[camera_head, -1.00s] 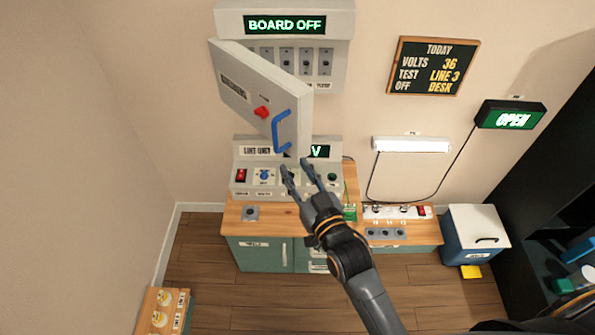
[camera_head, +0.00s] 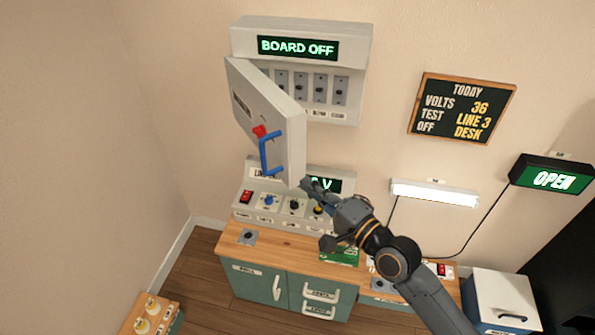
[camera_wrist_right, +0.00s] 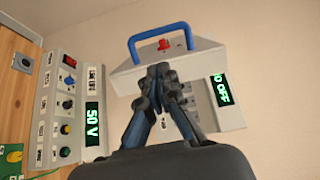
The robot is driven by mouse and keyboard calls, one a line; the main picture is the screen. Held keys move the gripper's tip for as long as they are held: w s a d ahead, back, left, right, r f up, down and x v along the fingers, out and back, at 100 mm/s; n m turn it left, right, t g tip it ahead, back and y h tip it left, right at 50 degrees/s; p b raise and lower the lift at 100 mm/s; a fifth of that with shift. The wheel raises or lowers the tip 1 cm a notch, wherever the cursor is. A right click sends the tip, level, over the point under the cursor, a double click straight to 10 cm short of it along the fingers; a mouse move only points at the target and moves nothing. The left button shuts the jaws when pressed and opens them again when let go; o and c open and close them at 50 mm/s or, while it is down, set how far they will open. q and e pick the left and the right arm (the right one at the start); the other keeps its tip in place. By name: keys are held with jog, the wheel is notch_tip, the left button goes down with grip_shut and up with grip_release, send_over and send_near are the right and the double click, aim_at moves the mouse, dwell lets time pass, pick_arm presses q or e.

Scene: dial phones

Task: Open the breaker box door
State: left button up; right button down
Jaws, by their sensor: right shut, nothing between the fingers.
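The breaker box (camera_head: 300,34) hangs on the wall under a "BOARD OFF" display. Its door (camera_head: 292,150) stands partly open, swung out on its left side, with several breaker switches (camera_head: 319,88) showing behind it. The door carries a blue handle (camera_head: 266,155) and a red knob (camera_head: 259,131). My right gripper (camera_head: 308,185) is shut and empty by the door's lower right corner, apart from the handle. In the right wrist view its closed fingertips (camera_wrist_right: 160,72) overlap the door (camera_wrist_right: 125,75), below the blue handle (camera_wrist_right: 160,36); contact cannot be told. My left gripper is not in view.
Below the box, a control panel (camera_head: 257,214) with knobs and a voltage display stands on a wooden-topped cabinet (camera_head: 262,284). A lamp (camera_head: 434,193), a chalkboard (camera_head: 462,107) and an OPEN sign (camera_head: 552,176) are to the right. The wall left of the door is clear.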

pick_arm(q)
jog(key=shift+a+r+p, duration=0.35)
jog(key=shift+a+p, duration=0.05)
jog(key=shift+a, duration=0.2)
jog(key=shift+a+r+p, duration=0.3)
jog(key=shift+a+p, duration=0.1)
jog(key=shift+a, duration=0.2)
pick_arm(e)
jog(key=x, duration=1)
jog(key=shift+a, duration=0.35)
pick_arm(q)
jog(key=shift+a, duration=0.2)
